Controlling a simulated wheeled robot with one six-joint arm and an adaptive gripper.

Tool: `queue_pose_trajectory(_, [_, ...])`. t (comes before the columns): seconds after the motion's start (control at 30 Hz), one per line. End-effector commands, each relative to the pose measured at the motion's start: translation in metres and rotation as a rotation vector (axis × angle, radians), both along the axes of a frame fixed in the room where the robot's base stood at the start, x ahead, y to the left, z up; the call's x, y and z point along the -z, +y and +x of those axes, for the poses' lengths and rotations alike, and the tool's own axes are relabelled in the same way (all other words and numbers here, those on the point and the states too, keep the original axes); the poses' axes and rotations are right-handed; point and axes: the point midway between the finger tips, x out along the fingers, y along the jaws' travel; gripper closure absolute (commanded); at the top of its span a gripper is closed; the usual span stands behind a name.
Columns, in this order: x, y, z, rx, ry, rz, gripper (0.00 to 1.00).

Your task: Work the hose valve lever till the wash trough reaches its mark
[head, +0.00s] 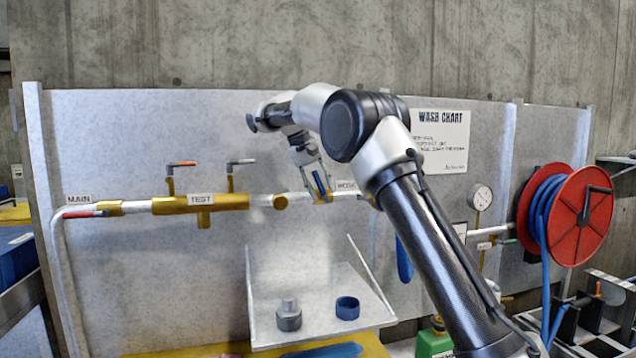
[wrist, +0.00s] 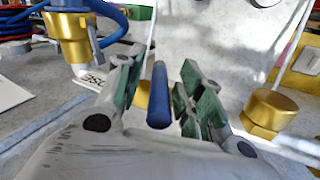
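The hose valve lever is a blue-handled lever (head: 318,183) on a brass fitting of the wall pipe, beside a label partly hidden by my arm. In the wrist view the blue handle (wrist: 158,97) stands between my fingers. My gripper (head: 321,178) is at the lever, its green-padded fingers (wrist: 163,88) spread either side of the handle. A gap shows on the left; on the right I cannot tell whether the pad touches. No wash trough or mark can be clearly identified; a yellow-edged surface with a blue patch (head: 325,351) is cut off at the bottom.
The pipe also carries a red-handled lever (head: 182,164) and a grey-handled lever (head: 241,161) near the TEST block (head: 200,203). A shelf (head: 275,268) below holds a grey plug (head: 289,317) and blue cap (head: 347,308). A gauge (head: 480,197) and red hose reel (head: 582,218) stand right.

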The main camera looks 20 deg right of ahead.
Motion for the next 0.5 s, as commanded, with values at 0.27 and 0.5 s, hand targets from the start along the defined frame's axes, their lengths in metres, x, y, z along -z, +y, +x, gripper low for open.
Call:
queue_pose_trajectory(0.27, [-0.042,0.02,0.0,0.0,-0.001,0.001,0.63])
queue_pose_trajectory(0.5, [-0.06,0.028,0.0,0.0,0.002,-0.001,0.63])
